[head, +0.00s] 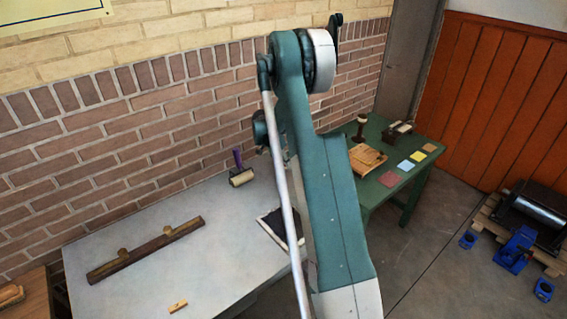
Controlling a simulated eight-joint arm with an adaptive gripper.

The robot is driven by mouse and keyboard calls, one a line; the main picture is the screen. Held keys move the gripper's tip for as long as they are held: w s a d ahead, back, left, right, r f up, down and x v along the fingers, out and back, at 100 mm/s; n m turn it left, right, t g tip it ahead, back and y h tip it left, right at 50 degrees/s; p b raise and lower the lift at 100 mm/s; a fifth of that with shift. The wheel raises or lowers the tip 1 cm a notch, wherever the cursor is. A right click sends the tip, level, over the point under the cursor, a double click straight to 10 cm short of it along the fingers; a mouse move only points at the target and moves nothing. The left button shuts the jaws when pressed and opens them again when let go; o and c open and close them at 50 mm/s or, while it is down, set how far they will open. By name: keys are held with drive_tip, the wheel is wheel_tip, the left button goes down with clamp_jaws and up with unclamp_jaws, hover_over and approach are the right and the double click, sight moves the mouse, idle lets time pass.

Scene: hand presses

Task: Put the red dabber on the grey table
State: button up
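The grey table (205,240) fills the lower left, against the brick wall. A small dabber-like thing (361,125) with a pale top stands upright on the green table (377,207) behind and to the right. It looks dark brown to reddish lower down; it is too small to tell whether it is the red dabber. No clearly red dabber shows on the grey table. My arm crosses the middle of the view and covers part of both tables. My gripper does not show, so its state and place are hidden.
The grey table holds a long dark wooden bar (146,252), a roller with a purple handle (241,171), a small wooden block (178,306) and a dark framed plate (272,228). Its middle is bare. The green table holds a wooden board (366,158) and several coloured squares.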

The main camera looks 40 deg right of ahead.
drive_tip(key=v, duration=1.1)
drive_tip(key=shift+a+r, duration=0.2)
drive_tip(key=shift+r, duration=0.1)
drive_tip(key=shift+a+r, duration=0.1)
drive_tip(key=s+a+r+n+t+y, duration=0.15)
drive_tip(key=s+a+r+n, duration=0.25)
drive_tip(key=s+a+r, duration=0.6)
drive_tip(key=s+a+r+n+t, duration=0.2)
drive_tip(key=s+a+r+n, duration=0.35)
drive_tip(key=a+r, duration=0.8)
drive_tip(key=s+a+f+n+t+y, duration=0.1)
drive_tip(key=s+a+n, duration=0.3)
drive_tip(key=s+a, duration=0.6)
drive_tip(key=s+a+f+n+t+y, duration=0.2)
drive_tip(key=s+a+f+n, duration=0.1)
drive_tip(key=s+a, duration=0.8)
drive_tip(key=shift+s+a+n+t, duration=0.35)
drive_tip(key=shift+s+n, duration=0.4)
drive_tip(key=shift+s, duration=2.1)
